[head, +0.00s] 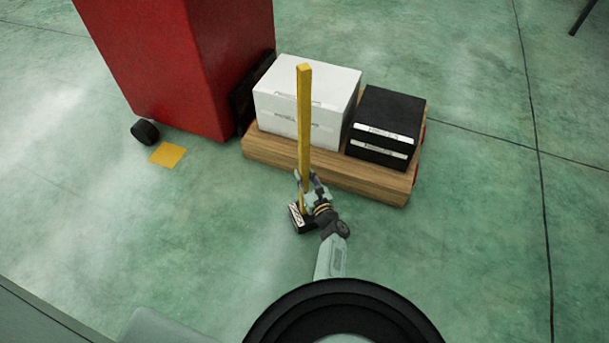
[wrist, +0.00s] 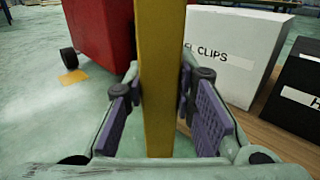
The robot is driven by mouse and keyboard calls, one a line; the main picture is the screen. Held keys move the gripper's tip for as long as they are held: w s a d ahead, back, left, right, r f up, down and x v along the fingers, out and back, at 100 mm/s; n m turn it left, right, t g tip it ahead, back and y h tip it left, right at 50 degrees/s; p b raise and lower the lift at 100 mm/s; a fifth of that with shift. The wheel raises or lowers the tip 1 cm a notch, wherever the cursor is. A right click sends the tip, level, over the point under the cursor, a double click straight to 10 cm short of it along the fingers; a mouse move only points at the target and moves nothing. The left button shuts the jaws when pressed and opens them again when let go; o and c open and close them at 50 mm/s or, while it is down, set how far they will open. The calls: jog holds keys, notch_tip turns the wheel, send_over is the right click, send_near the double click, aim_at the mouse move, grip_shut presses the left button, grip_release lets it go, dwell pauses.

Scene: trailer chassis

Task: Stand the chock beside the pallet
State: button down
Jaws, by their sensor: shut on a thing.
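The chock is a small black block (head: 298,222) with a pale marked face and a tall yellow pole (head: 304,110) rising from it. My gripper (head: 308,180) is shut on the pole low down, just above the block. In the wrist view the pole (wrist: 162,60) stands nearly upright between the finger pads (wrist: 160,105); the block is out of that view. The block is in front of the wooden pallet (head: 270,152), apart from its near long side. I cannot tell whether it touches the floor. A yellow square (head: 167,155) lies on the floor left of the pallet.
A white box (head: 275,110) and a black box (head: 385,120) stand on the pallet. A red cabinet (head: 185,60) with a black wheel (head: 145,131) stands behind and left, close to the pallet. The green floor is clear at the left front and right.

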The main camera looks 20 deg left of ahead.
jog(key=c, duration=1.3)
grip_release()
jog(key=shift+c, duration=0.2)
